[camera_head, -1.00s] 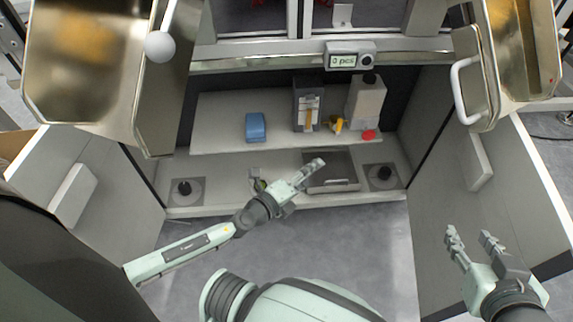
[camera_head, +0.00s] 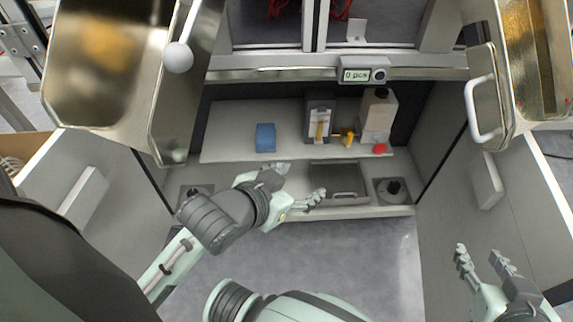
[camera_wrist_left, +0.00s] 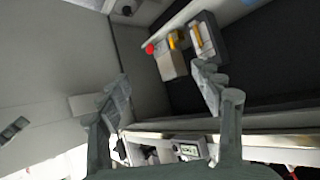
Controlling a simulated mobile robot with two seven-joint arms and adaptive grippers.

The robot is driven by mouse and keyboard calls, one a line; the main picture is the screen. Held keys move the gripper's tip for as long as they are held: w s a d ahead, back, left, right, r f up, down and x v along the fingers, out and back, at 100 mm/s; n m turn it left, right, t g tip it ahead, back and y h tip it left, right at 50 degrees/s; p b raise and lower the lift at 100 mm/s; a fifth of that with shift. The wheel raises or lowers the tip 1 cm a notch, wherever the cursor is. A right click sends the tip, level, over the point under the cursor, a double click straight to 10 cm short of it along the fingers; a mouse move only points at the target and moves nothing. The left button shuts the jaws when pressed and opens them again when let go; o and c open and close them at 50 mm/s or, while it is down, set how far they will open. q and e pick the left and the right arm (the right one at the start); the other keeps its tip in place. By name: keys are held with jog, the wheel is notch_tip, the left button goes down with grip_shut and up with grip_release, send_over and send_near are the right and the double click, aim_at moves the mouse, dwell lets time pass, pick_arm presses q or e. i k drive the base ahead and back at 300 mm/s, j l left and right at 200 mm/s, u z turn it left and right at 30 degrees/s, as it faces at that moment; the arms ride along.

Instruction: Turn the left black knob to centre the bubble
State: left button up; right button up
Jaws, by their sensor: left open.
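The left black knob (camera_head: 195,190) stands on a grey square plate at the left end of the lower shelf. My left gripper (camera_head: 296,184) is open and empty in front of the shelf, to the right of that knob and apart from it. Its spread fingers also show in the left wrist view (camera_wrist_left: 165,95), with nothing between them. A second black knob (camera_head: 393,187) stands at the right end of the shelf; a black knob at the wrist view's top edge appears to be this one. I cannot make out the bubble. My right gripper (camera_head: 480,262) is open and empty at the lower right.
The upper shelf (camera_head: 225,140) holds a blue box (camera_head: 265,138), a grey dispenser (camera_head: 319,122), a white bottle (camera_head: 379,115), a yellow item and a red cap (camera_head: 379,149). A grey tray (camera_head: 340,196) lies between the knobs. Open cabinet doors flank both sides; metal bins hang above.

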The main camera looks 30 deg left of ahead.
aim_at(192, 192)
jog(key=u, duration=1.75)
jog(key=k+j, duration=0.25)
jog(key=k, duration=0.2)
jog(key=k+j, duration=0.25)
jog(key=k, duration=0.15)
